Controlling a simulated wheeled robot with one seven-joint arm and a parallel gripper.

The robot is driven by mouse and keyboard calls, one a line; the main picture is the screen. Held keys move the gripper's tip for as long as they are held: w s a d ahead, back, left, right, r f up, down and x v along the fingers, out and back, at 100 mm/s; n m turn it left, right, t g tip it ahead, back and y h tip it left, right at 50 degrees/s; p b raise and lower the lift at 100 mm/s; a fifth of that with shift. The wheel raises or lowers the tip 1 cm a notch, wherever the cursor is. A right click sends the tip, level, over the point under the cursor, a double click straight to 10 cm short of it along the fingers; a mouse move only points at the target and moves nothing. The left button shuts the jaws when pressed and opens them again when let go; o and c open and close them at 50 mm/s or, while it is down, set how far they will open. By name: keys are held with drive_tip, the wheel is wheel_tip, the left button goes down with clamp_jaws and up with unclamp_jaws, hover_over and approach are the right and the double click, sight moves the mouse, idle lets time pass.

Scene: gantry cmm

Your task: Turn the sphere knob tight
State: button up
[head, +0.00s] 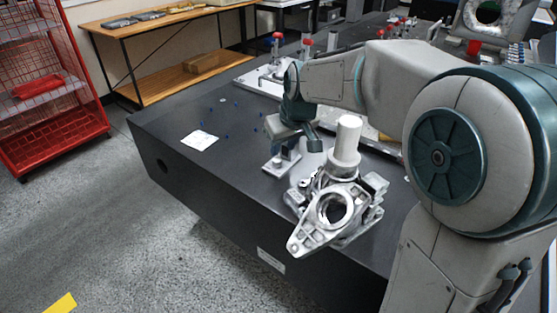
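My gripper (287,147) points down over the front part of the dark granite table (225,163). It is right at the top of a small metal fixture (271,165) with a flat base plate. The sphere knob cannot be made out; the gripper covers the top of this fixture, where a small dark part shows. The fingers are too small and dark to tell whether they are open or shut, or whether they touch anything.
A cast metal part (303,238) and a pale upright cylinder (347,142) stand close to the right of the gripper. A white card (199,140) lies on the left. Red-topped fixtures (307,43) stand behind. The table's left front is mostly clear.

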sight(278, 160)
drive_tip(key=b+x, duration=0.1)
drive_tip(key=x, duration=0.4)
drive_tip(key=shift+w+a+f, duration=0.15)
drive_tip(key=shift+f, duration=0.2)
clamp_jaws()
